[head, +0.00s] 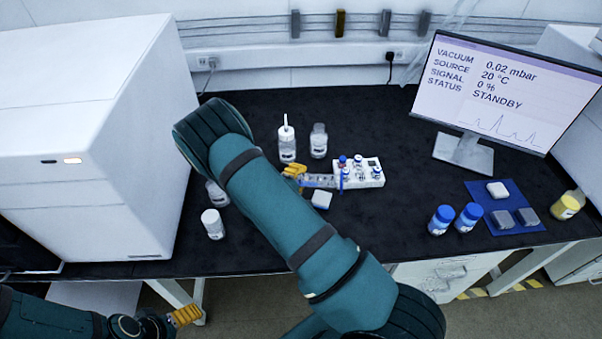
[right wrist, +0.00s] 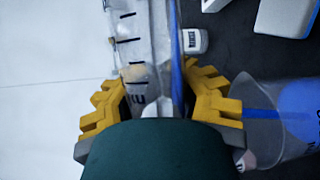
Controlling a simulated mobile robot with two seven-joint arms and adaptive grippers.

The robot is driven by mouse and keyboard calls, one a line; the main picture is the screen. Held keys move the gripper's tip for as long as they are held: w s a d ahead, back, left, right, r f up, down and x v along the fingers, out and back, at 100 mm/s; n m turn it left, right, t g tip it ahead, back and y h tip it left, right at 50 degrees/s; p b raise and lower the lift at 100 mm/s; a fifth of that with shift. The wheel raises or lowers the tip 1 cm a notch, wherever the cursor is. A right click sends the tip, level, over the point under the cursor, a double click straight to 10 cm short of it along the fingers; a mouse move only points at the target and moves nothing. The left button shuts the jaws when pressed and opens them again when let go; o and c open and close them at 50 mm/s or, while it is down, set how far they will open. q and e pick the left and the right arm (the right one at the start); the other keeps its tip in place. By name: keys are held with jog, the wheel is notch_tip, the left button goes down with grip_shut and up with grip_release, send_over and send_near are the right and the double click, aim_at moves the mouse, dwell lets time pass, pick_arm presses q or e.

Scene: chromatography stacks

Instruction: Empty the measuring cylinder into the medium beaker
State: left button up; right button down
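My right gripper (head: 293,172) is shut around the measuring cylinder (head: 320,181), a clear tube with dark graduation marks. In the head view the cylinder lies nearly sideways, pointing right, in front of the white rack. In the right wrist view the cylinder (right wrist: 136,45) stands between the yellow fingers of my right gripper (right wrist: 160,100), with a blue streak along its right side. A clear vessel with blue in it (right wrist: 262,125) shows at the right there; I cannot tell whether it is the medium beaker. My arm hides part of the bench. My left gripper (head: 185,315) is low, off the bench.
A white rack (head: 373,180) holds blue-capped vials. A wash bottle (head: 287,145) and a jar (head: 319,142) stand behind. Blue bottles (head: 440,220), a blue mat (head: 482,189) and the monitor (head: 505,90) are right; a white instrument (head: 85,140) is left.

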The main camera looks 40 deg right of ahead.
jog(key=shift+n, duration=0.5)
jog(key=m, duration=0.1)
jog(key=r+m+y+p, duration=0.1)
jog(key=m, duration=0.1)
jog(key=r+m+y+p, duration=0.1)
jog(key=shift+s+d+m+t, duration=0.25)
jog(key=shift+m+t, duration=0.05)
dwell(0.3)
